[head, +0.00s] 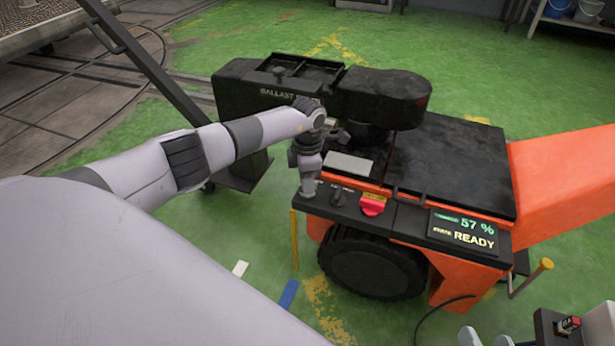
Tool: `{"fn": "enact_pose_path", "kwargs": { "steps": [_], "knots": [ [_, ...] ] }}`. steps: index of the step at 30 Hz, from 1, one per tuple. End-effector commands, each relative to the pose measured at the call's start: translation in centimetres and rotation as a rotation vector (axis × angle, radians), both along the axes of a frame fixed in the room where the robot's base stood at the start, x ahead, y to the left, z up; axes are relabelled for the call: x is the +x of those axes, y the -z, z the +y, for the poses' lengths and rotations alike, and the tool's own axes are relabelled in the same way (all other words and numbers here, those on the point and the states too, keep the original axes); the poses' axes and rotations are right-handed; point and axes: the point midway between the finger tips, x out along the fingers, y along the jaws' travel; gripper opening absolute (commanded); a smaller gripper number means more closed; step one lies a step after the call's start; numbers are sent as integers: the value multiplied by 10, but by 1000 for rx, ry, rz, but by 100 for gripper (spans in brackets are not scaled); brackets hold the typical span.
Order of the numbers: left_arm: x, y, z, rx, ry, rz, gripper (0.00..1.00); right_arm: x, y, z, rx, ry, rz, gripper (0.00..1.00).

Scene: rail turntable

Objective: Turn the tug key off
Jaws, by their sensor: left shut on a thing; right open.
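The orange and black tug (450,170) stands on the green floor, with a black control panel (405,222) along its near side. My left gripper (308,192) points down at the left end of this panel. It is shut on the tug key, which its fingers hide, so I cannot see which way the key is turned. The panel's screen (464,232) reads 57 % and READY. My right gripper (487,339) is open at the bottom edge, right of the middle, apart from the tug and partly cut off.
A dark knob (338,196) and a red button (373,204) sit on the panel just right of my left gripper. Yellow posts (294,240) stand near the wheel (370,264). A dark cable lies at the front.

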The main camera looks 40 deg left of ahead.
Motion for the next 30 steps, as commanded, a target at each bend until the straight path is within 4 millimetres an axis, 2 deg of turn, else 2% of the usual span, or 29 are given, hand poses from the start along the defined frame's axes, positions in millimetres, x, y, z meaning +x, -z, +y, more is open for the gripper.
{"fn": "enact_pose_path", "kwargs": {
  "steps": [9, 15, 30],
  "knots": [
    [0, -2, 0, 1, -302, -1, 0, 4, -6, 8, 34, -10, 45, 55],
    [0, -2, 0, 0, -491, 0, 0, 5, -11, 2, -6, 7, 32, 55],
    [0, -1, -1, -1, -903, -1, 0, -4, -6, -15, -105, 37, 41, 55]
  ]
}}
